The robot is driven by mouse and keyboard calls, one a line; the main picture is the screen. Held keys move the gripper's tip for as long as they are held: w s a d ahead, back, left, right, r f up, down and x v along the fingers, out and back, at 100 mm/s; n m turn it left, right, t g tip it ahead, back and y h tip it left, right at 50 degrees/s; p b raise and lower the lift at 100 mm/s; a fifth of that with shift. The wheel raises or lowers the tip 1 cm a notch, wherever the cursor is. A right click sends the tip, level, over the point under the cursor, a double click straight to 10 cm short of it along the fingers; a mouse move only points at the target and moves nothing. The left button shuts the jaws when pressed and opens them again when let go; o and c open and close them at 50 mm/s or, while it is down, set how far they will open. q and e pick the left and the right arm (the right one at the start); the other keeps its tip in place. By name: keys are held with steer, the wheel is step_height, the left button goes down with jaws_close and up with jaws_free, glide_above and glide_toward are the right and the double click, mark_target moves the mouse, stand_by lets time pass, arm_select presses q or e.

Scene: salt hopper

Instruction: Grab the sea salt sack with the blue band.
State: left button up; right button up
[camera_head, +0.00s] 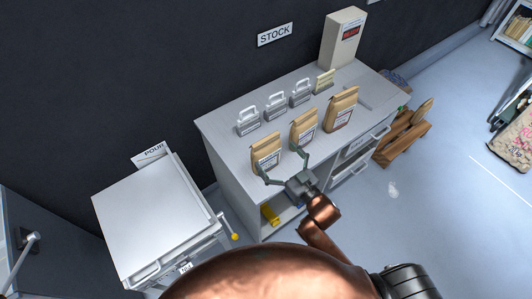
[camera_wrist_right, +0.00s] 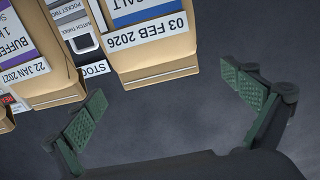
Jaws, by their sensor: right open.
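The sea salt sack with the blue band (camera_wrist_right: 150,45) is a brown paper sack, upside down in the right wrist view. Its label shows "ALT" and "03 FEB 2026", with its upper part cut off. It appears to be the left sack (camera_head: 267,152) of the front row on the grey counter, where its band is too small to read. My left gripper is not in view.
A purple-banded sack (camera_wrist_right: 35,65) is the neighbour, apparently the middle sack (camera_head: 304,128). Another sack (camera_head: 341,108) stands farther right. A white hopper (camera_head: 155,220) is at left. The counter's far right (camera_head: 375,88) has bare room.

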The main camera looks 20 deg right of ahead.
mark_target(268, 144)
steer(key=x, duration=0.6)
steer(key=shift+w+d+f, duration=0.1)
steer(key=shift+d, duration=0.05)
steer(key=c, duration=1.9)
steer(key=shift+r, duration=0.2)
steer(key=shift+c, duration=0.4)
